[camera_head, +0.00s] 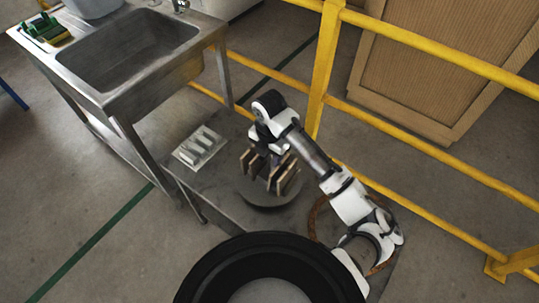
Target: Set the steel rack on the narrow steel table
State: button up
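A rack-like group of brown upright slabs (248,162) is directly below my gripper (265,150), at the middle of the view. The rack's own frame is mostly hidden by the slabs and my gripper. My gripper points down at the group's middle; its fingertips are hidden, so I cannot tell whether it is open or shut on it. Below the slabs is a dark round plate or basin (265,204); I cannot tell whether the rack touches it. The narrow grey steel table (222,186) runs under these, beside the sink.
A flat silver tray with several pale bars (201,147) lies on the table's left part. A steel sink unit (130,50) stands upper left, with a green-and-yellow object (45,30) on it. Yellow railings (420,150) run behind. A brown ring (312,218) lies near my arm.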

notch_tip(320, 180, up, 12)
jog(key=shift+r+b, duration=0.1)
jog(key=shift+b, duration=0.7)
